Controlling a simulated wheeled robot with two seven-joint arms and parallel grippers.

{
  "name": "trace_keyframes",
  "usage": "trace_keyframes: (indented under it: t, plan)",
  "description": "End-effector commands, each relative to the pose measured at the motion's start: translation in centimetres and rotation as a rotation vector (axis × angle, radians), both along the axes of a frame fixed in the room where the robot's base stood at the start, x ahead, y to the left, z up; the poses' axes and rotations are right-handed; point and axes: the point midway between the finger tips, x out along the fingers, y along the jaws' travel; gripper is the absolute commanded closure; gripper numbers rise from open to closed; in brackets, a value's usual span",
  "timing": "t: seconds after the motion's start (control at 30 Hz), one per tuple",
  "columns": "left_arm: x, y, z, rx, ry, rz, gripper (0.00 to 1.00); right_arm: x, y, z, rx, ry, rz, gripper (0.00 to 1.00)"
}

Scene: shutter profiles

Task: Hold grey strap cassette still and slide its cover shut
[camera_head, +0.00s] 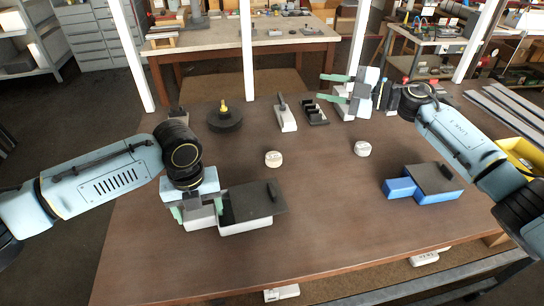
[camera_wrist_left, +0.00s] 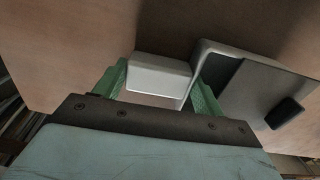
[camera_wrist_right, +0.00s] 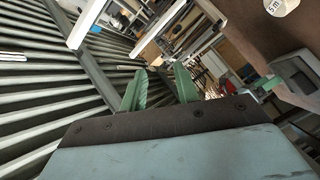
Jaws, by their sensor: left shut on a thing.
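The grey strap cassette (camera_head: 246,228) lies on the near left of the table. Its dark cover (camera_head: 250,203) with a black knob (camera_head: 271,190) sits on top and reaches past the right end of the body. In the left wrist view a dark gap shows between the cassette's rim (camera_wrist_left: 199,62) and the cover (camera_wrist_left: 262,88). My left gripper (camera_head: 193,212) is shut on the pale grey block (camera_wrist_left: 160,75) at the cassette's left end. My right gripper (camera_head: 327,89) is open and empty at the back of the table, far from the cassette.
A blue cassette (camera_head: 432,197) with a dark cover lies at the right. Two white round pieces (camera_head: 273,160) (camera_head: 362,149) lie mid-table. A black disc with a yellow knob (camera_head: 224,122), a handled block (camera_head: 286,118) and a black rack (camera_head: 315,114) stand behind. The front middle is clear.

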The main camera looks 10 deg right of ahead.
Motion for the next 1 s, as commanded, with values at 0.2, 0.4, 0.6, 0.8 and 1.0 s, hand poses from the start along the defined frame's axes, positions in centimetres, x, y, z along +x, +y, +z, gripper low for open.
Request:
trace_keyframes:
  t: [0.2,0.4,0.6,0.8,1.0]
  plan:
    - [0.0,0.0,0.0,0.0,0.0,0.0,0.57,-3.6,10.5,0.0,-0.23,-0.02,0.33,0.69]
    - [0.0,0.0,0.0,0.0,0.0,0.0,0.57,-8.9,18.1,-1.9,-0.584,-0.037,0.661,0.69]
    - [0.0,0.0,0.0,0.0,0.0,0.0,0.57,-13.2,20.1,-4.5,-1.026,-0.039,0.903,0.69]
    - [0.0,0.0,0.0,0.0,0.0,0.0,0.57,-14.7,18.4,-5.8,-1.397,-0.025,1.0,0.69]
    - [0.0,0.0,0.0,0.0,0.0,0.0,0.57,-14.9,17.1,-6.1,-1.567,-0.012,1.018,0.69]
